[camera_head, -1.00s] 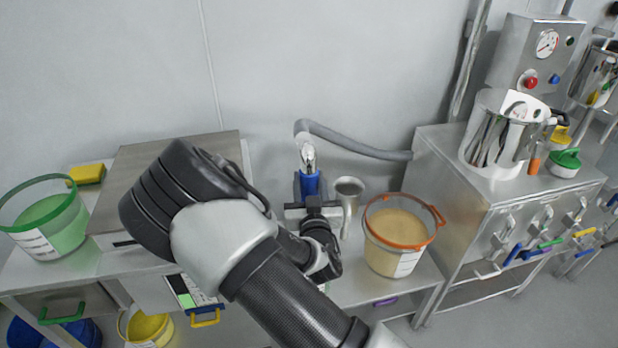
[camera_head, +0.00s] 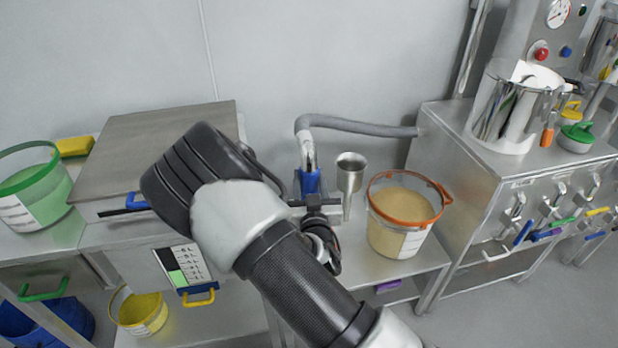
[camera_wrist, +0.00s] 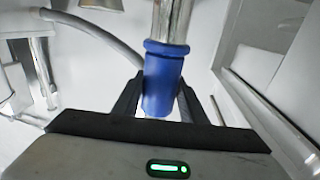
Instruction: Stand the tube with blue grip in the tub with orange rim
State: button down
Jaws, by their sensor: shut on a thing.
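The tube with blue grip (camera_head: 309,182) stands about upright, with a grey hose curving from its top to the right. My gripper (camera_head: 316,203) is shut on the blue grip; in the wrist view the two dark fingers (camera_wrist: 160,98) press on either side of it. The tub with orange rim (camera_head: 399,246) is to the right of the tube, holding pale tan powder, with a white label on its front. The tube is outside the tub, apart from it. The tube's lower end is hidden behind my gripper and arm.
A metal funnel-topped cup (camera_head: 350,172) stands between the tube and the orange-rimmed tub. A steel cabinet (camera_head: 455,175) stands to the right. A scale-like box (camera_head: 160,150) and a green-rimmed tub (camera_head: 35,195) are at left. The wall is close behind.

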jog(key=c, duration=1)
grip_release()
jog(key=shift+s+d+p, duration=0.35)
jog(key=shift+s+p, duration=0.3)
jog(key=shift+s, duration=2.25)
jog(key=shift+s+d+p, duration=0.4)
jog(key=shift+s+p, duration=0.3)
jog(key=shift+s, duration=2.15)
jog(key=shift+s+d+p, duration=0.35)
jog(key=shift+s+p, duration=0.3)
jog(key=shift+s, duration=2.25)
jog(key=shift+w, duration=0.1)
